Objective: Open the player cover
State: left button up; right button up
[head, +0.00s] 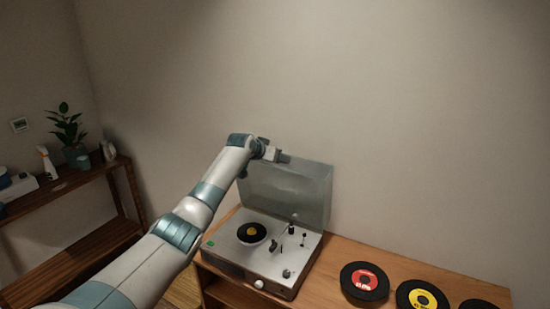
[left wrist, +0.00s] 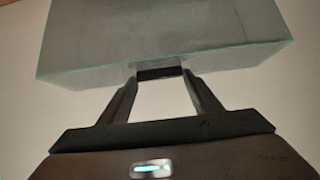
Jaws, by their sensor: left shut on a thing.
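The record player (head: 262,250) sits on a wooden cabinet, with a black record with a yellow label (head: 252,232) on its deck. Its clear player cover (head: 300,190) stands raised and nearly upright at the back of the deck. My left gripper (head: 270,152) is at the top edge of the cover, toward its left side. In the left wrist view, the gripper (left wrist: 160,76) is shut on a dark handle at the edge of the cover (left wrist: 160,40). My right gripper is in neither view.
Records with red (head: 364,281) and yellow (head: 422,297) labels lie on the cabinet top (head: 345,250) right of the player. A wooden shelf (head: 80,185) with a potted plant (head: 68,130) stands at the left. The plain wall is behind the cover.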

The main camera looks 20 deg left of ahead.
pick_arm(q)
jog(key=o, duration=1.4)
jog(key=shift+w+a+r, duration=0.1)
jog(key=shift+w+r, duration=0.1)
jog(key=shift+r, duration=0.55)
jog(key=shift+o, duration=0.6)
jog(key=shift+w+f, duration=0.1)
jog(key=shift+f, duration=0.3)
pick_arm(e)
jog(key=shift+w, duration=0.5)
pick_arm(q)
jog(key=shift+s, duration=0.2)
jog(key=shift+s+r+b, duration=0.3)
jog(key=shift+s, duration=0.3)
jog(key=b+v, duration=0.4)
jog(key=v, duration=1.1)
jog(key=shift+s+r, duration=0.3)
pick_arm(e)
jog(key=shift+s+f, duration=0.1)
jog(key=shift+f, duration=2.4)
